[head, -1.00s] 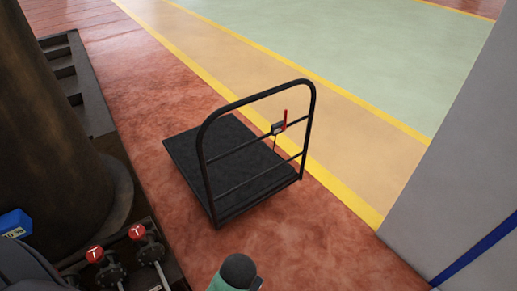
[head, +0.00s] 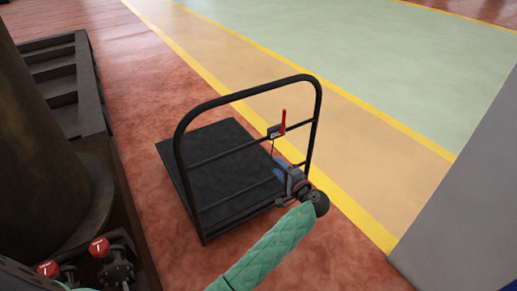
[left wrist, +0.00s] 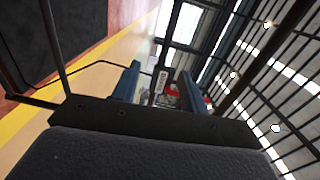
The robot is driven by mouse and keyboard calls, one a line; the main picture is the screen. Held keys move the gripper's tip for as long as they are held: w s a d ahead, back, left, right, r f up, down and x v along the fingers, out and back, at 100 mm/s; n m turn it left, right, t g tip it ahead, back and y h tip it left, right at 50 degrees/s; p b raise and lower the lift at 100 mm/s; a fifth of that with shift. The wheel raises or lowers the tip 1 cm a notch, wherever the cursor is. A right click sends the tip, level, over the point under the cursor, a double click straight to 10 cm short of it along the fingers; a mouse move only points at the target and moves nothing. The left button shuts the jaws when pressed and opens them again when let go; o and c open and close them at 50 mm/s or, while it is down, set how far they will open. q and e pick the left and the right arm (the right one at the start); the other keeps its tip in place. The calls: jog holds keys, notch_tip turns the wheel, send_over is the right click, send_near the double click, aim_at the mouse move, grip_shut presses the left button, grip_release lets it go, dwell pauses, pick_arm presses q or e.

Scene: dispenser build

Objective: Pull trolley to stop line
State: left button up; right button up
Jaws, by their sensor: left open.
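The trolley (head: 215,150) has a flat black platform and a tall black tube handle with two crossbars, standing on the red floor. A red lever (head: 283,121) with a small dark box sits on the upper crossbar; the red part also shows in the left wrist view (left wrist: 174,90). My left gripper (head: 281,168) is at the handle's right side, just below the upper crossbar, with its tips partly hidden behind my wrist. In the left wrist view its blue fingers (left wrist: 159,88) stand apart, with a pale label and the red part seen between them. I cannot pick out the stop line.
A yellow line (head: 345,205) runs along the red floor right of the trolley, bordering a tan lane. A grey wall or panel (head: 465,215) stands at right. Dark machinery with red-capped valves (head: 99,246) is at left. The green floor beyond is clear.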

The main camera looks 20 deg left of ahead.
aim_at(257, 141)
pick_arm(q)
jog(key=x, duration=0.5)
jog(key=r+b+x, duration=0.1)
jog(key=x, duration=0.5)
jog(key=b+x, duration=0.1)
jog(key=x, duration=0.4)
jog(key=shift+w+r, duration=0.25)
jog(key=shift+w, duration=0.2)
pick_arm(e)
jog(key=f, duration=0.3)
jog(key=shift+s+a+f, duration=0.1)
jog(key=shift+s+f, duration=0.1)
pick_arm(q)
grip_shut()
